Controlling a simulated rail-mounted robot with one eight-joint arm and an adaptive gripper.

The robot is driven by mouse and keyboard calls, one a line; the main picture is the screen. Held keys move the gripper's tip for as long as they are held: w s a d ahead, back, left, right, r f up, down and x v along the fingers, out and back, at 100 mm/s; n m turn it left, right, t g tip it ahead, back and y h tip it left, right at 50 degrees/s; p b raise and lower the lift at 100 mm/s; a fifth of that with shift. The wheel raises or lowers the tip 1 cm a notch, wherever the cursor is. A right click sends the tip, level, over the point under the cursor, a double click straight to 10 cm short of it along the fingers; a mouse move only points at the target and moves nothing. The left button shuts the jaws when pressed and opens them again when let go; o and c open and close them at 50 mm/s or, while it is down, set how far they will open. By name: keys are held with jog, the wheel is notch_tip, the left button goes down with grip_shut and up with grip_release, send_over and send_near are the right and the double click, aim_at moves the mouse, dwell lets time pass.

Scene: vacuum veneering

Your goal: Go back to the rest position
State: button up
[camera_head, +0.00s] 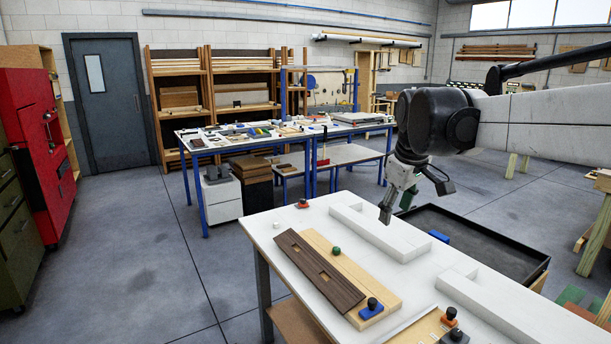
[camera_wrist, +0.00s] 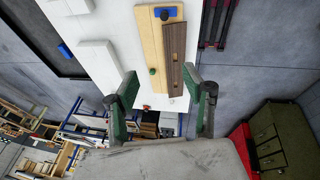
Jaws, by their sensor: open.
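My gripper (camera_head: 387,212) hangs from the arm at the right of the head view, above the white worktable (camera_head: 285,222). In the wrist view my gripper (camera_wrist: 160,85) shows its two green fingers wide apart, with nothing between them touching either finger. Below it on the table lie a dark brown slotted board (camera_head: 318,272) and a light wood board (camera_head: 376,286), side by side. A green knob (camera_head: 336,251) and a blue block with a black knob (camera_head: 371,309) sit on the light board. Both boards also show in the wrist view.
White blocks (camera_head: 380,232) lie along the table's far side. A black tray (camera_head: 480,240) with a blue piece stands beyond it. Small orange-based pieces with black knobs (camera_head: 449,318) are near the front. A blue-legged bench (camera_head: 250,146) stands behind. The floor at left is clear.

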jog(key=s+f+m+t, duration=0.1)
jog(key=s+f+m, duration=0.2)
jog(key=s, duration=1)
jog(key=s+f+m+t, duration=0.2)
jog(key=s+f+m, duration=0.2)
jog(key=s+f, duration=0.5)
jog(key=s, duration=0.5)
